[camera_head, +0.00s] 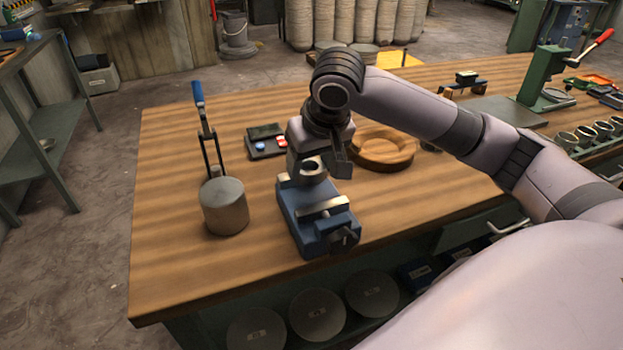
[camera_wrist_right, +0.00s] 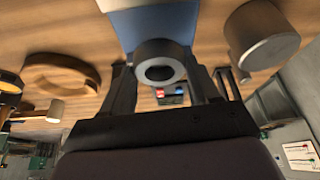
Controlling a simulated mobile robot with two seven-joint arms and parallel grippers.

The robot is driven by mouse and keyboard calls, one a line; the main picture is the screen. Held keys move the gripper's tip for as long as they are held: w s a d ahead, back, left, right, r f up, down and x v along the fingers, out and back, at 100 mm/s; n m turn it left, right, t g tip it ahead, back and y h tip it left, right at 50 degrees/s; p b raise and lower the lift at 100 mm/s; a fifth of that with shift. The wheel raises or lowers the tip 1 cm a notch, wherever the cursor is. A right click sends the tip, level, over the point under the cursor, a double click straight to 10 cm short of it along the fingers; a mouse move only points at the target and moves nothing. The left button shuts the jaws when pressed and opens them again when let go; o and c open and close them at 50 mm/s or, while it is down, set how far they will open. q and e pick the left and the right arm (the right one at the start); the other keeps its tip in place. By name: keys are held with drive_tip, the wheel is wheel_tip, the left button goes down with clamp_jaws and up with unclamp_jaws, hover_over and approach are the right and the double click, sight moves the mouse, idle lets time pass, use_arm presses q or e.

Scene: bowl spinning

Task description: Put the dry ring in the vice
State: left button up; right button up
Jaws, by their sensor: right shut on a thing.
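The blue vice (camera_head: 318,222) sits on the wooden bench with a pale metal jaw bar across its top. It shows as a blue block at the top of the right wrist view (camera_wrist_right: 152,24). My right gripper (camera_head: 318,164) is over the vice's far end. It is shut on a short grey ring (camera_head: 307,175) with a dark hole. In the right wrist view the ring (camera_wrist_right: 160,48) lies between the two fingers of the gripper (camera_wrist_right: 160,72), in front of the vice. I cannot tell whether the ring touches the vice. My left gripper is out of view.
A grey cylinder (camera_head: 224,210) and a blue-handled lever tool (camera_head: 205,125) stand left of the vice. A round wooden piece (camera_head: 383,150) and a dark tray (camera_head: 262,133) lie behind. A green press (camera_head: 548,80) is far right. The bench's left front is clear.

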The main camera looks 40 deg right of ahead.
sight(314, 171)
drive_tip(key=f, duration=0.3)
drive_tip(key=shift+s+f, duration=0.2)
drive_tip(key=shift+f, duration=0.15)
clamp_jaws()
drive_tip(key=shift+s+a+f, duration=0.1)
drive_tip(key=shift+s+f, duration=0.05)
drive_tip(key=shift+f, duration=0.1)
drive_tip(key=o, duration=1.5)
unclamp_jaws()
drive_tip(key=shift+f, duration=0.15)
drive_tip(key=shift+o, duration=0.4)
drive_tip(key=shift+w+f, duration=0.1)
drive_tip(key=shift+w, duration=0.25)
drive_tip(key=shift+s+r, duration=0.15)
drive_tip(key=shift+r, duration=0.55)
drive_tip(key=v, duration=1.1)
drive_tip(key=shift+p, duration=0.45)
drive_tip(key=shift+r, duration=0.1)
